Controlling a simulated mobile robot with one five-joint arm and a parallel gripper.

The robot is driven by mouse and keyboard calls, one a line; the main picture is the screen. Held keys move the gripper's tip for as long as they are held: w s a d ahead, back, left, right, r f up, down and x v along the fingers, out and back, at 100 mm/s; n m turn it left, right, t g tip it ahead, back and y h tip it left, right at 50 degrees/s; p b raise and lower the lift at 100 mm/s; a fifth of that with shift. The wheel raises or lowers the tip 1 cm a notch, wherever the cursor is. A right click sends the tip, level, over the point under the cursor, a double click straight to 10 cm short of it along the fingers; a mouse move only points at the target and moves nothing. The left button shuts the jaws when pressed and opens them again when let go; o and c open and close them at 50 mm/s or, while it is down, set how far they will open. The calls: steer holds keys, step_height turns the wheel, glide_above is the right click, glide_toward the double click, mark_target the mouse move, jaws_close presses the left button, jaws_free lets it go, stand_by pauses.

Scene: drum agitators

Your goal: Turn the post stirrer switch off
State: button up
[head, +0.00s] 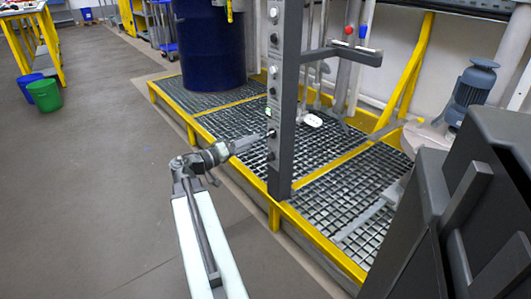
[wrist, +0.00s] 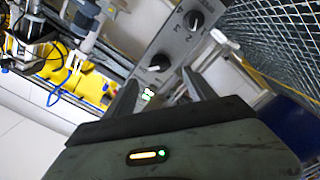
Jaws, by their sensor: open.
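A grey upright post (head: 285,100) in the head view carries several dark knobs and a small green light (head: 268,112) on its narrow face. In the wrist view its grey panel (wrist: 177,42) shows two black rotary knobs, an upper one (wrist: 193,20) and a lower one (wrist: 160,62). The labels are too small to read, so I cannot tell which knob is the stirrer's. My gripper (head: 264,136) is at the post's face, below the green light. In the wrist view my gripper (wrist: 163,80) has its fingers apart, with the lower knob just beyond the tips. Contact is not clear.
The post stands at the edge of a grated platform (head: 225,125) with a yellow rim. A blue drum (head: 209,45) stands behind left. A grey side bracket (head: 340,54) juts right from the post. Dark grey equipment (head: 470,210) fills the right foreground.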

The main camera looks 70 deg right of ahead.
mark_target(267, 135)
steer(key=x, duration=0.8)
steer(key=shift+r, duration=0.1)
